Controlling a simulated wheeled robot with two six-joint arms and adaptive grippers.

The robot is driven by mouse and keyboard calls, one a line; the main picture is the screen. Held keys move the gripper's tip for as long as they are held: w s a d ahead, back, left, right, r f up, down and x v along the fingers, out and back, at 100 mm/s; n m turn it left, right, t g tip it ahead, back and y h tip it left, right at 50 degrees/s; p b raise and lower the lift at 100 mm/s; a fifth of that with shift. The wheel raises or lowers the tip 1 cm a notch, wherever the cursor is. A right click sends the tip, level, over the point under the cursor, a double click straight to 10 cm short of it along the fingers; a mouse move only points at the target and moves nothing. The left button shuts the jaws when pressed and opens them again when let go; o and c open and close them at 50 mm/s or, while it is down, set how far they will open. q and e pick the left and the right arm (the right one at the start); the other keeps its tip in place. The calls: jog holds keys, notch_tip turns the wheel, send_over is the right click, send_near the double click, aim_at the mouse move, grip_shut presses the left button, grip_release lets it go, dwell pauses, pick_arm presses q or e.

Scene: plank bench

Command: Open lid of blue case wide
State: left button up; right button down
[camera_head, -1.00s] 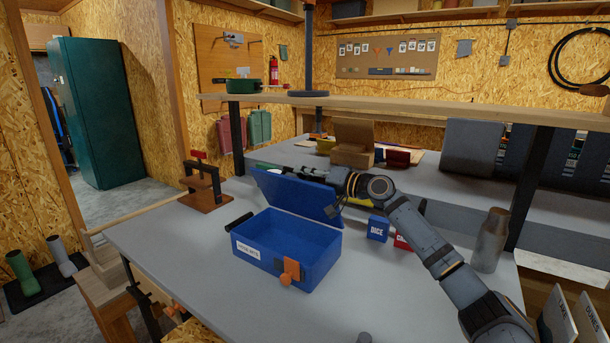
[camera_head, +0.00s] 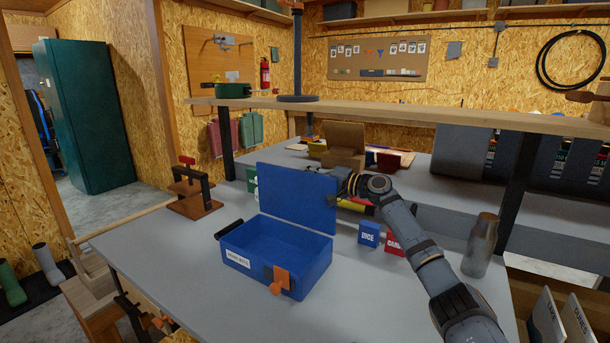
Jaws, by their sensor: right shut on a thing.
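The blue case (camera_head: 264,262) sits on the grey bench, with a white label and an orange latch (camera_head: 281,278) on its front. Its blue lid (camera_head: 297,205) is raised at the back, standing close to upright, and the inside of the case looks empty. My right gripper (camera_head: 342,187) is at the lid's right edge, shut on it; its fingertips are partly hidden by the lid. My left gripper is not in view.
A blue dice box (camera_head: 369,234) and a red box (camera_head: 394,243) stand right of the case, near my right arm. A grey bottle (camera_head: 480,246) stands farther right. A wooden stand with a red top (camera_head: 193,190) is at left. A raised shelf (camera_head: 400,118) crosses behind.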

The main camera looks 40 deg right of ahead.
aim_at(332, 180)
jog(key=shift+w+d+f+m, duration=0.25)
jog(key=shift+d+m, duration=0.15)
jog(key=shift+d, duration=0.15)
jog(key=c, duration=1.3)
grip_release()
jog(key=shift+c, duration=0.2)
jog(key=shift+v, duration=3.7)
